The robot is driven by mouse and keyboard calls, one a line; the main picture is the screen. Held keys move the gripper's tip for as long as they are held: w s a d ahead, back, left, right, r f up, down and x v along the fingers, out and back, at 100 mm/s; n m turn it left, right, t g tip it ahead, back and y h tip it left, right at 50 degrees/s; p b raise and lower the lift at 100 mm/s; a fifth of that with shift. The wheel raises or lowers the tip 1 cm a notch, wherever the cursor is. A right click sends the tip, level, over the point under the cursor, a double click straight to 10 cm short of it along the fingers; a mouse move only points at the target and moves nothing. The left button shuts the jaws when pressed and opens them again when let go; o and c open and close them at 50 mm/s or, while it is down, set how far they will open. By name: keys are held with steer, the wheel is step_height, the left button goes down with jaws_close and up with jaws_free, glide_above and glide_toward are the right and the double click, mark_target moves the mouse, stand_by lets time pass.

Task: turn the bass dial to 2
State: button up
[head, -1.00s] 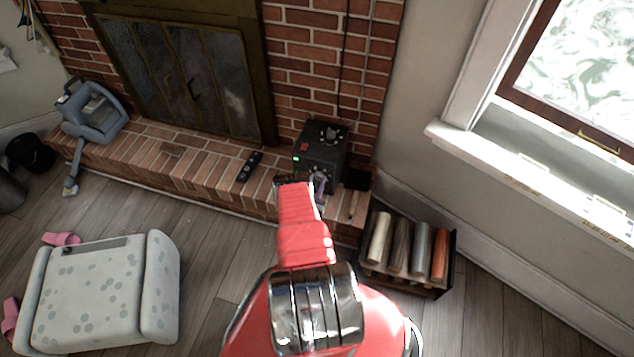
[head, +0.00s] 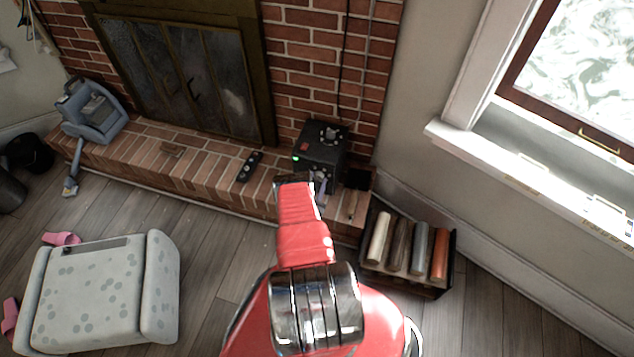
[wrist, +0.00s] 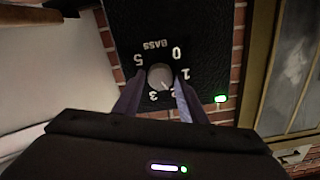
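The bass dial (wrist: 160,77) is a round, pale knob on a black panel, upside down in the wrist view, with the word BASS above it. The figures 0, 1, 2, 3 and 5 show around it; 4 is hidden, apparently behind the left finger. A faint mark on the knob seems to point toward the 2, but it is small. My gripper (wrist: 160,88) has its two purplish fingers on either side of the knob, with slight gaps seeming to show. In the head view my gripper (head: 319,186) is at the front of the black amplifier box (head: 321,146).
The box stands on the brick hearth (head: 215,170) against the brick wall. A remote (head: 250,166) lies to its left, a dark block (head: 356,179) to its right. A rack of coloured rolls (head: 405,275) stands on the floor to the right; a spotted footstool (head: 100,295) is at left.

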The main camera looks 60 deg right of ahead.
steer(key=shift+o, duration=1.4)
steer(key=shift+a, duration=0.15)
steer(key=s+a, duration=0.2)
steer(key=a, duration=1.1)
steer(key=shift+a, duration=0.2)
steer(key=shift+s, duration=0.1)
